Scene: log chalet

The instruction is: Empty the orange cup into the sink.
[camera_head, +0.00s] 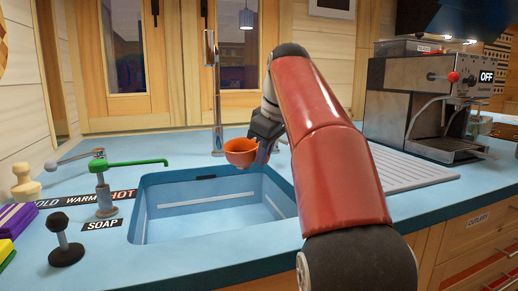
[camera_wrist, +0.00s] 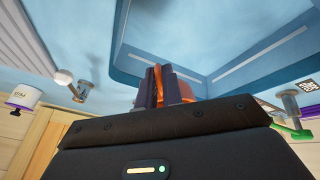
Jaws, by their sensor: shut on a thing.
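The orange cup (camera_head: 238,153) is held over the back part of the blue sink (camera_head: 150,193) in the head view. It looks about upright, with its opening up. My gripper (camera_head: 262,150) is shut on the cup's right side. In the wrist view my gripper's fingers (camera_wrist: 165,85) close on an orange part of the cup (camera_wrist: 185,92), with most of the cup hidden behind them. The sink (camera_wrist: 210,60) lies beyond the fingers there. I cannot see what is inside the cup.
A tall tap (camera_head: 217,110) stands behind the sink. A green-spouted soap dispenser (camera_head: 103,180) and a black-knobbed post (camera_head: 64,240) stand at the left. A ribbed drainboard (camera_head: 405,170) and a coffee machine (camera_head: 425,100) are at the right.

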